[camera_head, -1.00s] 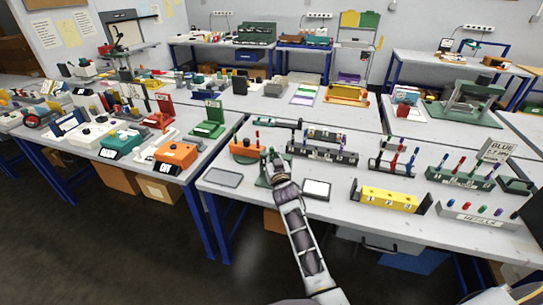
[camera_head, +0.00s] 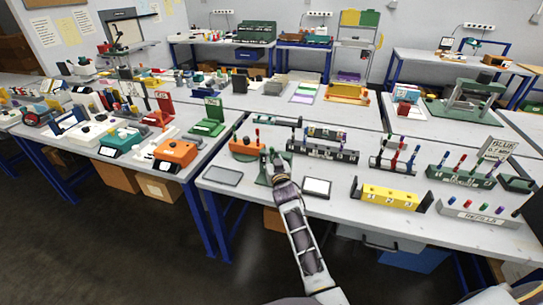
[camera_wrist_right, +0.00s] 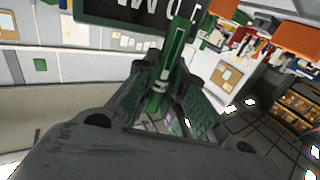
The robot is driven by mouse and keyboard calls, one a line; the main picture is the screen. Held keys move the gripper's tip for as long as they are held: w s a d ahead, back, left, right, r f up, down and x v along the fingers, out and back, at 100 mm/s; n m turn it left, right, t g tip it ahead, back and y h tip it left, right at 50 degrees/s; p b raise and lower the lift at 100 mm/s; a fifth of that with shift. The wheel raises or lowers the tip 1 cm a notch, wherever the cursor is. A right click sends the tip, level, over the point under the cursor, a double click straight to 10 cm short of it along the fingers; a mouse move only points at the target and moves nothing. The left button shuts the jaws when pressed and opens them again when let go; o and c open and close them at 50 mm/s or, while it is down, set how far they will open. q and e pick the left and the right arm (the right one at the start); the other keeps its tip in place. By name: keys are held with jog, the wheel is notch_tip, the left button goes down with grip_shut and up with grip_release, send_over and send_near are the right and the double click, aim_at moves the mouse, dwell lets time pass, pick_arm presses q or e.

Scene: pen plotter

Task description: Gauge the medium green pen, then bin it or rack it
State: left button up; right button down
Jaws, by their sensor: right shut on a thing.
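My right gripper (camera_head: 275,163) reaches over the front of the right-hand table, at a green stand (camera_head: 262,181). In the right wrist view my gripper (camera_wrist_right: 162,90) is shut on a green pen (camera_wrist_right: 173,50). The pen stands out past the fingertips, close to a dark panel (camera_wrist_right: 120,12) with large white characters, partly cut off by the frame's top edge. I cannot tell whether pen and panel touch. In the head view the pen is too small to make out beside the stand. My left gripper is not in view.
An orange block (camera_head: 243,148) stands just left of the green stand. A grey flat tray (camera_head: 222,176) and a white-topped pad (camera_head: 317,187) lie on either side. A long dark rack (camera_head: 322,151), a yellow numbered block (camera_head: 389,198) and a grey refills rack (camera_head: 478,216) stand to the right.

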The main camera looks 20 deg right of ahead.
aim_at(272, 149)
jog(key=shift+f+b, duration=1.05)
jog(key=shift+f, duration=0.55)
dwell(0.5)
jog(key=shift+r, duration=0.1)
jog(key=shift+r+p, duration=2.95)
jog(key=shift+r, duration=0.2)
